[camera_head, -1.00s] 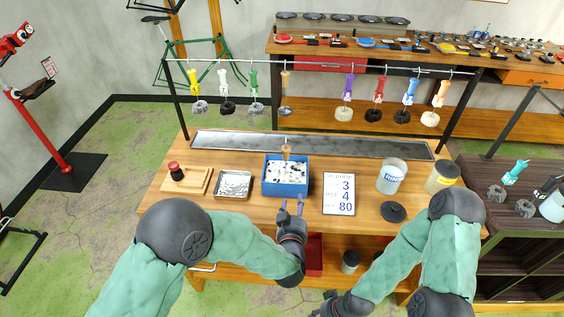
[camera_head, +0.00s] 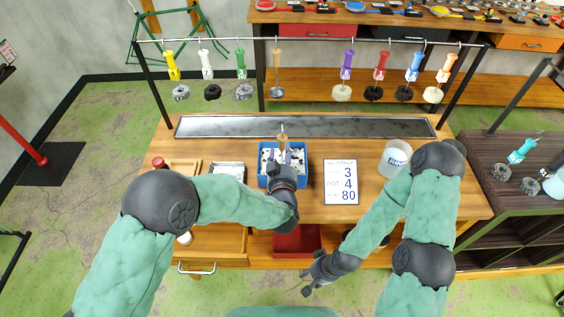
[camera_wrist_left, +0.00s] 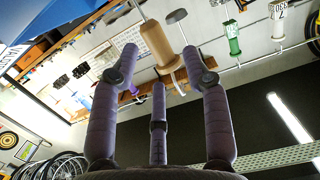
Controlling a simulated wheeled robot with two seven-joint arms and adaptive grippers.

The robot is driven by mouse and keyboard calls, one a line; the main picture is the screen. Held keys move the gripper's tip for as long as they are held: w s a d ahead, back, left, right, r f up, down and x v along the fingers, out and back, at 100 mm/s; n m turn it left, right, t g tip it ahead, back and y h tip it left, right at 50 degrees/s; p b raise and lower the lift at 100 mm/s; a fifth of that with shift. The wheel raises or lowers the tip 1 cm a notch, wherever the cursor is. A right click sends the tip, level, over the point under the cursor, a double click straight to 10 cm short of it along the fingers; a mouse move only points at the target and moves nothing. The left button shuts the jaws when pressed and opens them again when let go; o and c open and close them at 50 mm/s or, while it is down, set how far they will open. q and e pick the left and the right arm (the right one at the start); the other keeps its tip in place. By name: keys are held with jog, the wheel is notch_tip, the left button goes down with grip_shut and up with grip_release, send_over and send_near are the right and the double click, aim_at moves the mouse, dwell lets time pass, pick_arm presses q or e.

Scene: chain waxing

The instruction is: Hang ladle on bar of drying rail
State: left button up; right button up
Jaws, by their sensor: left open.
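A ladle with a tan wooden handle (camera_head: 283,143) and a hook on top stands in the blue tub (camera_head: 262,180) on the bench. Its handle (camera_wrist_left: 157,43) also shows in the left wrist view, beyond and between the fingertips. My left gripper (camera_head: 286,160) is open at the tub's near side, close to the handle; its three fingers (camera_wrist_left: 157,72) are spread and empty. The drying rail's bar (camera_head: 310,40) runs across behind the bench. Another tan-handled ladle (camera_head: 277,70) hangs on it. My right gripper (camera_head: 307,284) is low in front of the bench; its fingers are unclear.
Coloured-handled hangers with dark or pale chains hang on both sides of the bar. A white container (camera_head: 395,157) stands at the right. A long grey drip tray (camera_head: 300,126) lies under the rail.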

aim_at(282, 145)
pick_arm(q)
jog(key=shift+w+f+b, duration=0.2)
jog(key=shift+w+b, duration=0.2)
jog(key=shift+w, duration=1.05)
jog(key=shift+w+f+b, duration=0.2)
jog(key=shift+w+b, duration=0.2)
jog(key=shift+w, duration=1.05)
grip_shut()
jog(key=shift+r, duration=0.1)
jog(key=shift+r+p, duration=2.05)
jog(key=shift+r, duration=0.9)
